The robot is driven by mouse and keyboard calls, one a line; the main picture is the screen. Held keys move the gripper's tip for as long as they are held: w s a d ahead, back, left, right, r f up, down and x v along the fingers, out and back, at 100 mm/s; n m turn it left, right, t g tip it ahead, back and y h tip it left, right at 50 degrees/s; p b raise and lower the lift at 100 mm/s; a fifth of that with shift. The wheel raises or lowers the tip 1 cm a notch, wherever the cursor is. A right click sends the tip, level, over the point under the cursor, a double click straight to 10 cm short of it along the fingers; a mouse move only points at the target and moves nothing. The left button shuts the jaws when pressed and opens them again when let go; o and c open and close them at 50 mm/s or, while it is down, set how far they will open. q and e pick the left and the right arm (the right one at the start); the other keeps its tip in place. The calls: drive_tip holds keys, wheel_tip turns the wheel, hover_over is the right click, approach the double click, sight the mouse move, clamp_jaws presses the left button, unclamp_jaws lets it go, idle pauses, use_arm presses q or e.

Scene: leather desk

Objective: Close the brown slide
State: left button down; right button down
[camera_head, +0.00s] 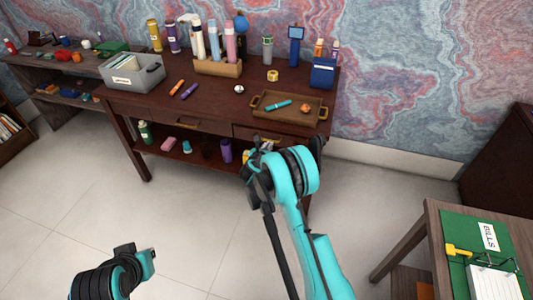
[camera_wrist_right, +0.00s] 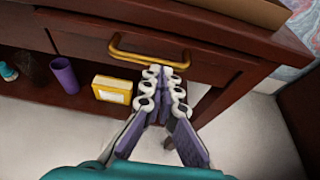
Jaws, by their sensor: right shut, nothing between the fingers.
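The brown slide appears to be a drawer under the dark wooden desk. In the right wrist view its brown front (camera_wrist_right: 90,48) carries a curved gold handle (camera_wrist_right: 140,57). My right gripper (camera_wrist_right: 167,78) is shut and empty, its fingertips close to the right end of the handle; I cannot tell whether they touch. In the head view the right gripper (camera_head: 258,148) is at the desk's front right, largely hidden by my arm. How far the drawer stands out is unclear. My left gripper (camera_head: 140,258) is low at the lower left, away from the desk, its fingers unclear.
A second drawer front (camera_head: 185,122) is to the left. The desk top holds a brown tray (camera_head: 290,118), a grey bin (camera_head: 133,72) and bottles. The lower shelf holds a purple cup (camera_wrist_right: 64,75) and a yellow box (camera_wrist_right: 112,89). The floor in front is clear.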

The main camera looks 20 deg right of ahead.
sight(273, 136)
drive_tip(key=shift+w, duration=0.1)
drive_tip(key=w+d, duration=0.1)
drive_tip(key=w, duration=0.1)
drive_tip(key=w+d, duration=0.1)
drive_tip(key=w, duration=0.1)
drive_tip(key=shift+d+r, duration=0.1)
drive_tip(key=shift+d, duration=0.25)
drive_tip(key=shift+s, duration=0.1)
